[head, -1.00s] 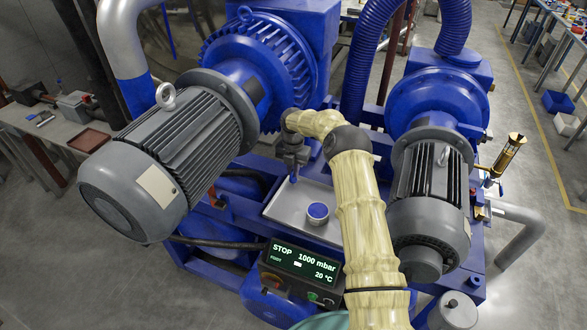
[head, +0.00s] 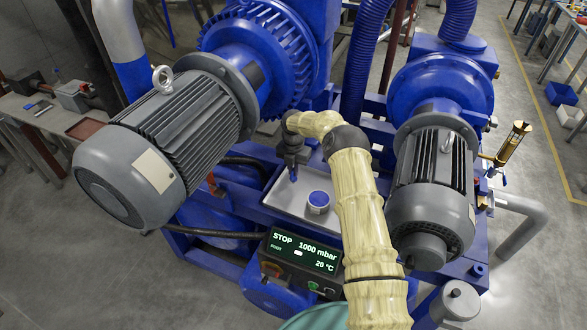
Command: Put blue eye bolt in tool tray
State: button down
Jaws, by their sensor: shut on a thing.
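My gripper (head: 292,167) points down at the far end of my cream-sleeved arm. It is shut on the blue eye bolt (head: 293,175), of which only a small blue part shows below the jaws. The bolt is over the left part of a shallow light-grey tray (head: 285,201), which looks like the tool tray. I cannot tell whether the bolt touches the tray floor. A round container with a blue top (head: 318,200) stands in the tray, to the right of and nearer than the bolt.
A large grey motor (head: 165,145) stands left of the tray and another grey motor (head: 432,195) stands right. A control panel with a green-lit display (head: 304,252) is in front of the tray. Blue pump housings (head: 262,60) rise behind.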

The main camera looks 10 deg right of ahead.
jog(key=shift+f+b, duration=0.45)
jog(key=shift+f, duration=0.1)
jog(key=c, duration=1.4)
grip_release()
notch_tip(320, 180, up, 17)
jog(key=b, duration=0.4)
jog(key=shift+r, duration=0.2)
